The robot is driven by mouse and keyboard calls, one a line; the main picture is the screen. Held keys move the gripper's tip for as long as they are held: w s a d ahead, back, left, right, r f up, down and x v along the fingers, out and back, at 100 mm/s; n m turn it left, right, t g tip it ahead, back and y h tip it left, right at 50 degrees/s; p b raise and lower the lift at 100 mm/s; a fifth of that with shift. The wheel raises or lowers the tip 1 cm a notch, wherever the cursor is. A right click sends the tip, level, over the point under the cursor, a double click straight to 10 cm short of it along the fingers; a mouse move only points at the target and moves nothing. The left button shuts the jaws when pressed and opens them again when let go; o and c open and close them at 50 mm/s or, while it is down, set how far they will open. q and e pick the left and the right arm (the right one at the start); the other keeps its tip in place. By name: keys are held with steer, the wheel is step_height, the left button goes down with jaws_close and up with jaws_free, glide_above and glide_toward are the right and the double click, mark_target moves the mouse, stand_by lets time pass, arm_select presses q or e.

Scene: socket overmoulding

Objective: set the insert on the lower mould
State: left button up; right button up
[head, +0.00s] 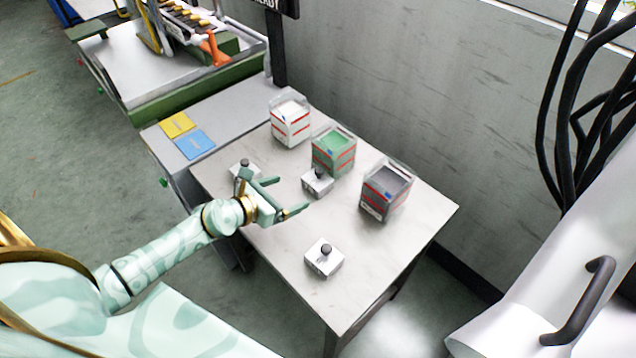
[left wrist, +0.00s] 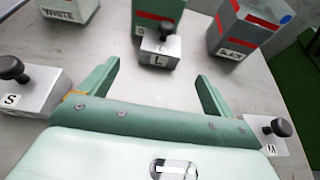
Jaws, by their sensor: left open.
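Three small metal blocks with black knobs, seemingly the inserts, stand on the pale table (head: 285,260). The block marked L (head: 314,187) is in the middle, just beyond my left gripper (head: 290,195). In the left wrist view the L block (left wrist: 158,52) is ahead of the open, empty fingers (left wrist: 158,71), apart from them. The S block (head: 236,167) is partly behind my gripper; it also shows in the left wrist view (left wrist: 38,92). The M block (head: 323,265) stands nearer the front. I cannot make out the lower mould for certain. My right gripper is out of view.
A white box (head: 291,128), a green box (head: 333,158) and a grey box (head: 380,200) line the table's far side. Yellow (head: 177,124) and blue (head: 194,144) pads lie on a grey surface. A green-edged machine (head: 165,82) stands at upper left.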

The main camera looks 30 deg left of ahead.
mark_target(309, 184)
arm_select(q)
steer(key=b+x, duration=0.1)
steer(key=x, duration=0.4)
steer(key=shift+w+f, duration=0.1)
steer(key=b+x, duration=0.2)
steer(key=x, duration=0.2)
steer(key=shift+w+d+f, duration=0.25)
steer(key=shift+w+b, duration=0.2)
steer(key=shift+b, duration=0.1)
steer(key=shift+r, duration=0.1)
steer(key=c, duration=1.3)
steer(key=shift+r, duration=0.1)
steer(key=c, duration=0.4)
steer(key=shift+o, duration=0.2)
